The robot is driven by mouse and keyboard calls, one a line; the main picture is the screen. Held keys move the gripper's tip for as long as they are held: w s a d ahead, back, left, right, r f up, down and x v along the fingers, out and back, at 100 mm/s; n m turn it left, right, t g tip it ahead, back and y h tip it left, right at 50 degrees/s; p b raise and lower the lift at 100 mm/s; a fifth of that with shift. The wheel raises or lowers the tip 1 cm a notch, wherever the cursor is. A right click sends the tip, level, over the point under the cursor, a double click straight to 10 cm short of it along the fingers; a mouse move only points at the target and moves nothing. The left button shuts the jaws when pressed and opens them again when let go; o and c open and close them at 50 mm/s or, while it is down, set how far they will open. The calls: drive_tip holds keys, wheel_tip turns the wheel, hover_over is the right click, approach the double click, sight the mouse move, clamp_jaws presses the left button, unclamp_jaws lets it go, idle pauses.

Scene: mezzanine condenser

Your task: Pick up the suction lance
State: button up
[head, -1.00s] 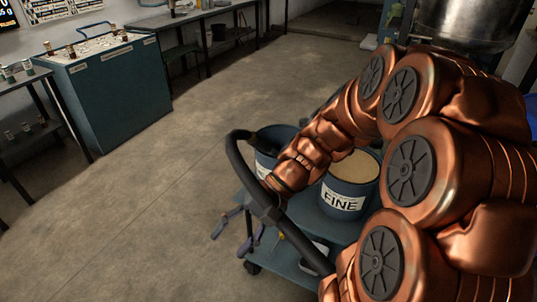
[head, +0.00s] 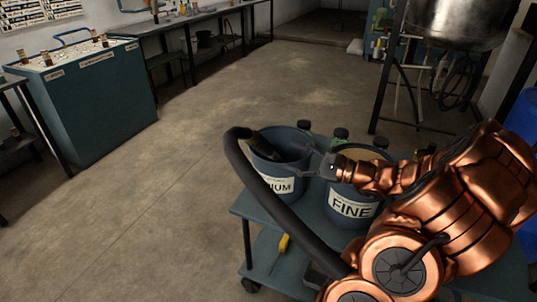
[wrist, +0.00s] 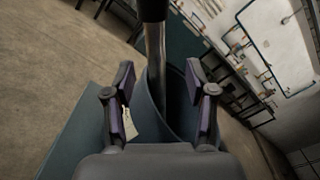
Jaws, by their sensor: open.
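The suction lance shows in the wrist view as a metal tube (wrist: 155,55) with a black upper end. In the head view its black hose (head: 262,195) arches over the cart, and its dark upper part (head: 262,146) leans in the bucket labelled "...IUM" (head: 276,183). My gripper (head: 306,163) is at that bucket's right rim, its fingers pointing left toward the lance. In the wrist view my gripper (wrist: 158,82) is open and the tube appears between the two fingers, ahead of the palm. I cannot tell whether either finger touches it. The tube's lower end is hidden in the bucket.
A bucket labelled FINE (head: 350,207) stands right of the first, beneath my arm. Both are on a blue cart (head: 312,228) with a lower shelf. The floor left of the cart is clear.

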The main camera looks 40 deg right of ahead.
sight(275, 154)
drive_tip(key=shift+s+a+x, duration=0.1)
drive_tip(key=shift+a+x, duration=0.1)
drive_tip(key=shift+x, duration=1.6)
drive_tip(key=shift+s+a+x, duration=0.1)
drive_tip(key=shift+a+x, duration=0.05)
drive_tip(key=shift+x, duration=1.6)
clamp_jaws()
